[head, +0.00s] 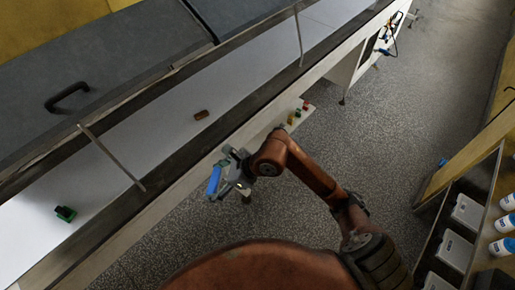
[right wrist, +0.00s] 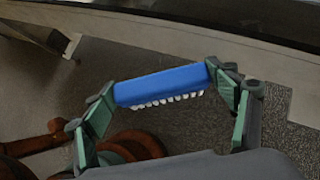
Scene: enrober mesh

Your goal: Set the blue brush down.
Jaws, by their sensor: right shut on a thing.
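The blue brush (head: 214,180) is in my right gripper (head: 226,176), in front of the long machine and over the floor. In the right wrist view the blue brush (right wrist: 160,86) lies crosswise between the two green fingers of my right gripper (right wrist: 165,92). The gripper is shut on its two ends. White bristles show along the brush's lower edge. The brush is clear of any surface in both views. My left gripper is not in view.
Small coloured things (head: 292,118) sit on a low ledge at the machine's side. A shelf with white bins (head: 467,212) stands at right. The floor between is clear.

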